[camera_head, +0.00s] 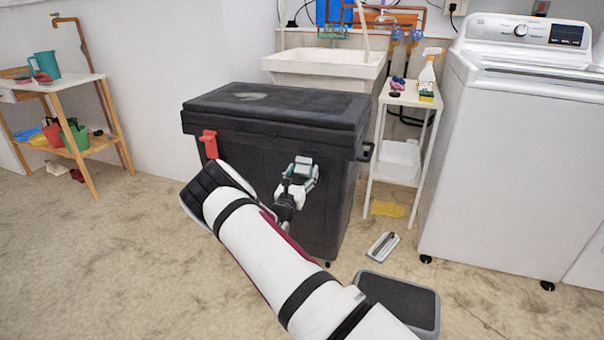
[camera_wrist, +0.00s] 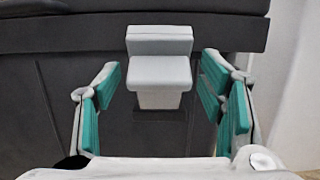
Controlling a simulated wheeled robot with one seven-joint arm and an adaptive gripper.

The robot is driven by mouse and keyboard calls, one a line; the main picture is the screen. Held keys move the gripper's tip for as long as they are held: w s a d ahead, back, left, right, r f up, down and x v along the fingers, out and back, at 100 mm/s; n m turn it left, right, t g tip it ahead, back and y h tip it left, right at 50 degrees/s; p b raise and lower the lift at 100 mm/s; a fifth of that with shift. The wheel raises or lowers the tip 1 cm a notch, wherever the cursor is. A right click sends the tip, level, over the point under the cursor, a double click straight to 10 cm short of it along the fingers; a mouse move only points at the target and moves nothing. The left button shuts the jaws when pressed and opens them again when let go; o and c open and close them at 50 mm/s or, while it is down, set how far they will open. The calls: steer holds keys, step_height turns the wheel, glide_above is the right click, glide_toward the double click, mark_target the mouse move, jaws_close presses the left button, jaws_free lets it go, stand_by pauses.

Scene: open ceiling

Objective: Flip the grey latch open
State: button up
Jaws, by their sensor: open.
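The grey latch (camera_wrist: 160,72) is on the front of a black lidded chest (camera_head: 260,118), just under the lid. In the wrist view it sits centred between my fingers, its upper part at the lid's lower edge and a narrower part hanging below. In the head view the latch (camera_head: 304,161) shows small at the tip of my gripper (camera_head: 297,182). My gripper (camera_wrist: 165,98) is open, with one teal-padded finger on each side of the latch. Gaps show between the pads and the latch. The lid lies closed.
A red latch (camera_head: 209,143) is on the chest's left front. A narrow white shelf (camera_head: 409,100) and a washing machine (camera_head: 510,150) stand to the right. A dark step-like slab (camera_head: 402,302) and a small grey item (camera_head: 383,246) lie on the floor. Floor at left is clear.

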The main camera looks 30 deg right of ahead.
steer(key=shift+a, duration=0.1)
steer(key=v, duration=1.2)
